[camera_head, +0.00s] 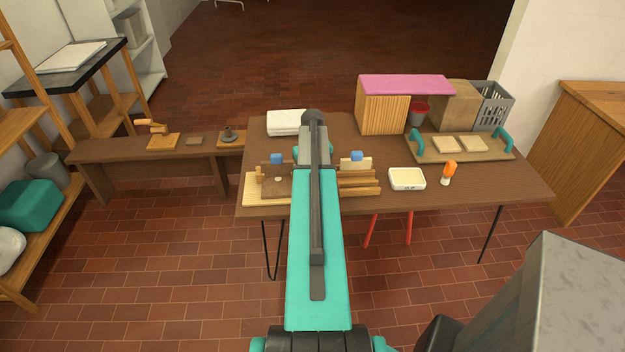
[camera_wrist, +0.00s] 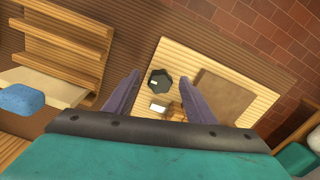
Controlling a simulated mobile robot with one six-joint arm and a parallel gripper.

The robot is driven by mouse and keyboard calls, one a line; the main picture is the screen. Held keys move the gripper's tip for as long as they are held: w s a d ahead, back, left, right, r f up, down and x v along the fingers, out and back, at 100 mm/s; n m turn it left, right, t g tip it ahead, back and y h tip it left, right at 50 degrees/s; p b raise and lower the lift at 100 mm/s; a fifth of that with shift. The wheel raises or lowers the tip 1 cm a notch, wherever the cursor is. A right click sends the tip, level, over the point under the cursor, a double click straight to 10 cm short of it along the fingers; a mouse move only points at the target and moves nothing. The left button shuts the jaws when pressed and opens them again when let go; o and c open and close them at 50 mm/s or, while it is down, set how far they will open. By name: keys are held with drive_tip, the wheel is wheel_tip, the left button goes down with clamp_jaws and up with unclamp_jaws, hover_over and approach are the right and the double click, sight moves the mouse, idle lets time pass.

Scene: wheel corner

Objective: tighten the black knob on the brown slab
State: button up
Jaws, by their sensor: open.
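In the wrist view, the black knob (camera_wrist: 160,82) is a dark many-sided cap with a small pale mark. It appears over a pale wooden board, left of a flat brown square slab (camera_wrist: 225,96). My gripper (camera_wrist: 160,75) is open, with one purple-grey finger on each side of the knob in the picture. I see no contact, and the height gap is unclear. A small pale block (camera_wrist: 159,107) shows just below the knob. In the head view, the brown slab (camera_head: 277,186) is left of my arm; my arm hides the knob and the fingers.
A stepped wooden rack (camera_wrist: 65,42) and a blue-topped piece (camera_wrist: 20,98) are at the wrist view's left. On the table (camera_head: 450,199), a white dish (camera_head: 407,179), an orange-topped item (camera_head: 449,171) and a teal-handled tray (camera_head: 497,154) stand to the right. Brick floor lies beyond the table's edge.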

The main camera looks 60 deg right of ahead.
drive_tip(key=shift+f, duration=0.35)
drive_tip(key=c, duration=0.8)
drive_tip(key=shift+a, duration=0.3)
drive_tip(key=shift+c, duration=1.2)
drive_tip(key=shift+d, duration=0.25)
drive_tip(key=shift+m, duration=0.4)
